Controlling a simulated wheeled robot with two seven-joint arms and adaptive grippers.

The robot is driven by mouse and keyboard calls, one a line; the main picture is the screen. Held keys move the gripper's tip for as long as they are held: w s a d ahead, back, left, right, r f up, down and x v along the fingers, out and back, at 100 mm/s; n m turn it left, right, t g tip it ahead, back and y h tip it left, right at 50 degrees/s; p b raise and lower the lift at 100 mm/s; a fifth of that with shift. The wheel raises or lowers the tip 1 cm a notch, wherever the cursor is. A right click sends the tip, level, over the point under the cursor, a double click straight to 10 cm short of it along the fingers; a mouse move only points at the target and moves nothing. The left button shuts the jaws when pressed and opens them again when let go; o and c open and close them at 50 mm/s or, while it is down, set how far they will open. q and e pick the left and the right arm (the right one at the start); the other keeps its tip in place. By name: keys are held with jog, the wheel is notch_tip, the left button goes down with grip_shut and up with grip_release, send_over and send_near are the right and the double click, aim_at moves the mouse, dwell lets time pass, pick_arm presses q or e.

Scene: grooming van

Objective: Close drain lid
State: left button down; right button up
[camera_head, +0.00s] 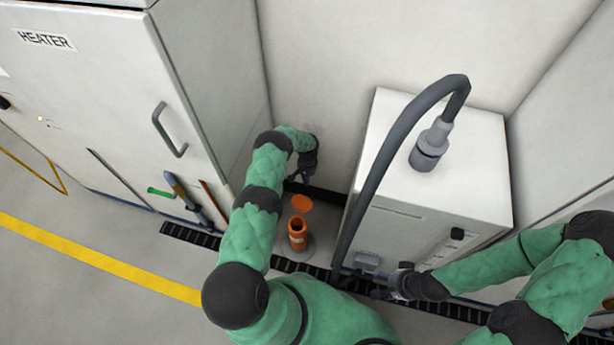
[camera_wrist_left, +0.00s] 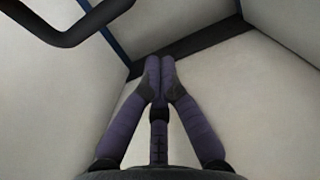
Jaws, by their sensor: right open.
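An orange drain pipe (camera_head: 297,241) stands upright on a grey round base in the gap between the heater cabinet and a white box unit. Its dark mouth shows at the top. The round orange lid (camera_head: 301,203) shows just behind the pipe's mouth, swung away from it, so the drain is open. My left gripper (camera_head: 305,179) is behind the lid, near the wall, apart from it. In the left wrist view its fingertips (camera_wrist_left: 159,72) meet with nothing visible between them. My right gripper (camera_head: 384,292) is open in front of the white box unit, partly hard to make out.
The heater cabinet (camera_head: 207,88) with its grey handle bounds the left side. The white box unit (camera_head: 430,215) with a thick grey hose (camera_head: 385,150) stands right of the drain. A dark floor grate (camera_head: 190,236) runs along the front. The gap around the drain is narrow.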

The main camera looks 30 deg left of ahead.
aim_at(303, 200)
pick_arm(q)
jog(key=shift+s+d+r, duration=0.2)
jog(key=shift+s+r, duration=0.3)
jog(key=shift+s, duration=0.35)
jog(key=shift+s+d+r, duration=0.2)
jog(key=shift+s+r, duration=0.3)
jog(key=shift+s, duration=0.35)
